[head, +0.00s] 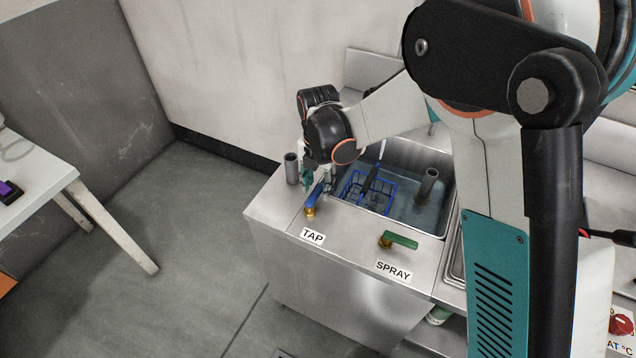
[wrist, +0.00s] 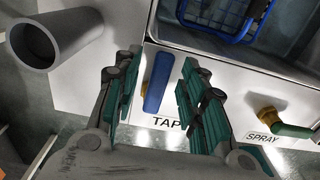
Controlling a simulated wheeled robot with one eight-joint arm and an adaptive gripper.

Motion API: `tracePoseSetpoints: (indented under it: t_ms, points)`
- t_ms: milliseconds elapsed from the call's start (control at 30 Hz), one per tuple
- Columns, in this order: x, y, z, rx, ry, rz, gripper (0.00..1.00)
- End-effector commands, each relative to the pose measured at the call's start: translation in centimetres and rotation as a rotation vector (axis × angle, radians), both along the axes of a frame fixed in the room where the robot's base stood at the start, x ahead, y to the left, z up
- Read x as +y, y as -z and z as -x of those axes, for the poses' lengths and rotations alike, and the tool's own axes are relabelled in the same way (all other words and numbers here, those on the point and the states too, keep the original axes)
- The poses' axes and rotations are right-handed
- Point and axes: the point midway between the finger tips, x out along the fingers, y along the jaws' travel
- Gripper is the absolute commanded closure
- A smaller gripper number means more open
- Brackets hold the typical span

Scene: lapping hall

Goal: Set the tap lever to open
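The blue tap lever (head: 313,197) sits on a brass fitting above the TAP label (head: 312,236), at the front left of the steel sink counter. It points from the fitting back toward the wall. In the wrist view the blue lever (wrist: 157,84) stands lengthwise between the teal fingers. My gripper (head: 318,178) is open at the lever's far end, partly hidden by my wrist in the head view. In the wrist view my gripper (wrist: 155,70) has one finger on each side of the lever, with gaps visible.
A green spray lever (head: 400,240) lies to the right above the SPRAY label (head: 393,271). A grey upright pipe (head: 291,168) stands just left of my gripper. Behind the levers is a sink basin (head: 440,212) with a blue wire basket (head: 372,205). Open floor lies left.

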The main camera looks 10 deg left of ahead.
Motion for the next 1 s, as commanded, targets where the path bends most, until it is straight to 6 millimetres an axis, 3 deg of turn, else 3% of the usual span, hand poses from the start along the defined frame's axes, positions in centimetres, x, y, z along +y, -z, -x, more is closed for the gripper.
tracePoseSetpoints:
  t_ms: [167, 600, 800, 1000]
  points:
    - [0.0, -1.9, 0.0, 0.000, 0.000, 0.000, 0.62]
    - [0.0, -10.1, 0.0, 0.000, 0.000, 0.000, 0.62]
    - [0.0, -11.7, 0.0, 0.000, -0.001, 0.000, 0.62]
    - [0.0, -11.9, 0.0, 0.000, -0.001, 0.000, 0.62]
